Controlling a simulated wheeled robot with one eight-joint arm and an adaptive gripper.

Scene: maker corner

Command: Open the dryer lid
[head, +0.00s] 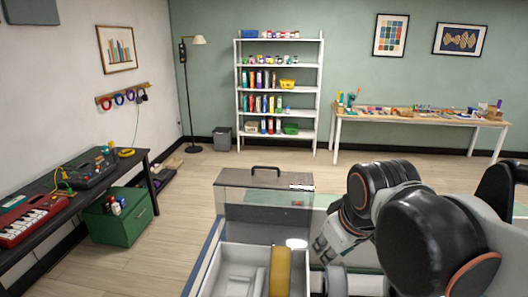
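The dryer is a pale, box-shaped unit at the bottom centre of the head view, with its light rim (212,274) in sight. A yellow cylindrical thing (279,272) and white parts lie inside it. A lid-like piece (240,181), with a dark upper strip, a see-through lower panel and a black bar handle (266,169), stands at the dryer's far side. I cannot tell how far the lid is raised. My gripper (325,249) is low, just right of the lid piece and apart from the handle. Its fingers are partly hidden, so their opening is unclear.
A white shelf (279,68) and a wooden table (420,117) stand at the back. The floor between is clear. My arm fills the lower right.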

